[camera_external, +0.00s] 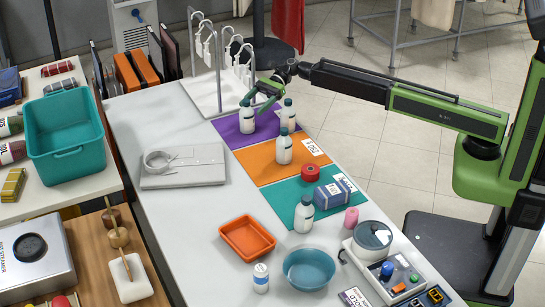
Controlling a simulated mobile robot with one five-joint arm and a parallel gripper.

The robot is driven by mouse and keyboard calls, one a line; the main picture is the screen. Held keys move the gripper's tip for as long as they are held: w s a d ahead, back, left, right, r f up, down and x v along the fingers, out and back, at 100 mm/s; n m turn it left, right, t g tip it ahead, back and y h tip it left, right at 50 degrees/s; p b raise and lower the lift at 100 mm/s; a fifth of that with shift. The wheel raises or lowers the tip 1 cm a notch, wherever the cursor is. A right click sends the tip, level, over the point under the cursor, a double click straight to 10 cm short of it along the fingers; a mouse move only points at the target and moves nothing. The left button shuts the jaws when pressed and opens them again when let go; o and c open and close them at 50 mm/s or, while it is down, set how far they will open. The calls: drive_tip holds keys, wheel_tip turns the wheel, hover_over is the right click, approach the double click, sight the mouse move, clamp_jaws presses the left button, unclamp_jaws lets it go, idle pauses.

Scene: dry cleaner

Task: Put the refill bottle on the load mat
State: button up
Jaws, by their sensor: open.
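Several white bottles with dark teal caps stand upright, and I cannot tell which is the refill bottle. One bottle (247,122) and another bottle (288,119) are on the purple mat (226,126). A third bottle (284,152) is on the orange mat (256,168), and a fourth bottle (304,217) is at the teal mat's front edge. The mats carry small labels that I cannot read surely, so which is the load mat is unclear. My gripper (258,99) is open, pointing down close above the left bottle on the purple mat. Whether it touches is unclear.
A white hanger rack (218,95) stands behind the purple mat.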

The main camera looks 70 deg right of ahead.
drive_tip(key=p+v, duration=0.2)
drive_tip(key=v, duration=0.7)
drive_tip(key=shift+d, duration=0.15)
drive_tip(key=shift+r, duration=0.1)
drive_tip(key=s+d+f+n+g+h+p, duration=0.2)
drive_tip(key=s+f+n+h+p, duration=0.45)
drive_tip(key=s+n, duration=0.4)
drive_tip(key=s+a+n+g+h+p, duration=0.1)
drive_tip(key=s+n+g+h+p, duration=0.1)
drive_tip(key=s+n, duration=0.4)
drive_tip(key=s+a+n+g+h+p, duration=0.1)
drive_tip(key=s+n+h, duration=0.4)
drive_tip(key=s, duration=1.1)
drive_tip(key=shift+s+a+n+g+p, duration=0.2)
drive_tip(key=shift+a+n+g+p, duration=0.25)
drive_tip(key=shift+a+n, duration=0.15)
